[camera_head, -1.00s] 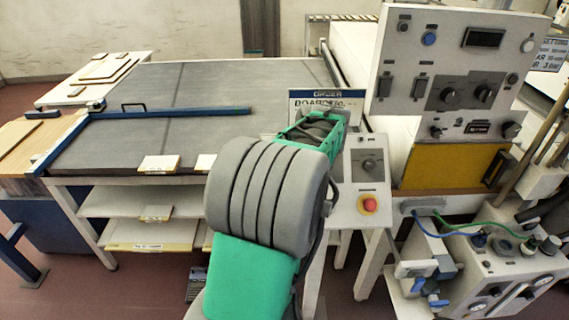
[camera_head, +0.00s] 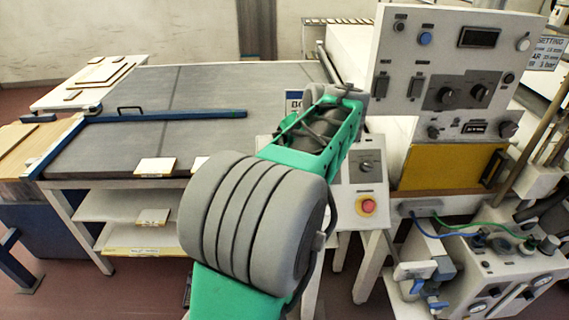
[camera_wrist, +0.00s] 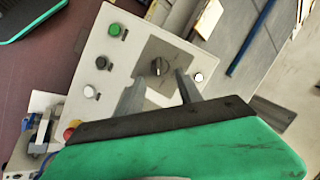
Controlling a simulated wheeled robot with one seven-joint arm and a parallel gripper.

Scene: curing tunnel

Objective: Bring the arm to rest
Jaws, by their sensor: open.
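My gripper (camera_wrist: 158,92) shows in the wrist view with its two grey fingers apart and nothing between them. Past the fingers is a tilted control box with a black rotary knob (camera_wrist: 159,67), a green button (camera_wrist: 115,30) and a red button (camera_wrist: 71,131). I cannot tell how far the fingers are from the box. In the head view my green and grey arm rises from the bottom middle and reaches up and away. The arm hides the gripper there, along with part of the small control box with its red button (camera_head: 367,206).
A grey-topped table (camera_head: 200,88) with a blue bar (camera_head: 160,116) lies at the left. A tall control panel (camera_head: 448,75) stands at the right above a yellow panel (camera_head: 445,166). A pneumatic unit with blue and green hoses (camera_head: 480,270) is at the lower right.

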